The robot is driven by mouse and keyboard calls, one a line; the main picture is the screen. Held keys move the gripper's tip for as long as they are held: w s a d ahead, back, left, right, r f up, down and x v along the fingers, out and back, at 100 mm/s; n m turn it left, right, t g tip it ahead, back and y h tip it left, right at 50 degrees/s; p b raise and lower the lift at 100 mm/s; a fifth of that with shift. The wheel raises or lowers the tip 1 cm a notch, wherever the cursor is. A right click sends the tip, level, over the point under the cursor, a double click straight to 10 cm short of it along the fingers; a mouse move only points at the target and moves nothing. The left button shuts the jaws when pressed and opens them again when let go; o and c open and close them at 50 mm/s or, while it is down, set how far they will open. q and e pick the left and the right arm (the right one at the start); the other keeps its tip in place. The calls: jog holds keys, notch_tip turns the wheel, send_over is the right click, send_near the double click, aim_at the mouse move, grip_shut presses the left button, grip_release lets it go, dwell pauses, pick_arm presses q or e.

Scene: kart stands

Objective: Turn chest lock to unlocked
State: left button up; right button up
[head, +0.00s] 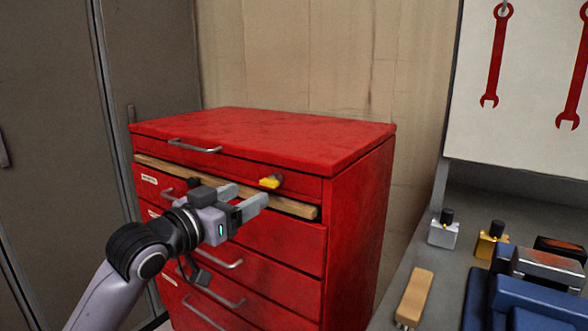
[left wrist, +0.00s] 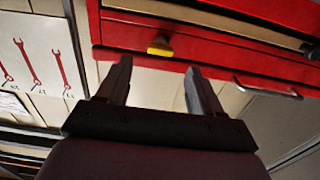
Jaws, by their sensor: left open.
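The red tool chest (head: 355,210) stands against the wall in the head view. Its yellow lock knob (head: 271,181) sits on the upper right of the front and points sideways to the left. The knob also shows in the left wrist view (left wrist: 160,47), on the red chest front (left wrist: 210,52) beyond the fingers. My left gripper (head: 248,198) is open and empty, in front of the chest, just below and left of the knob. In the left wrist view the fingers (left wrist: 160,85) are apart, with a gap between them and the knob. My right gripper is not in view.
A wooden strip (head: 300,207) runs along the chest front below the knob. Metal drawer handles (head: 195,147) stick out. A grey bench (head: 440,275) at the right holds small padlock-like items (head: 444,230) and blue parts. Grey cabinets (head: 50,130) stand at the left.

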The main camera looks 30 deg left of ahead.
aim_at(266, 185)
pick_arm(q)
jog(key=shift+w+d, duration=0.15)
jog(key=shift+w, duration=1.6)
jog(key=shift+w+d, duration=0.1)
jog(key=shift+w, duration=1.6)
jog(key=c, duration=1.1)
jog(key=shift+o, duration=0.2)
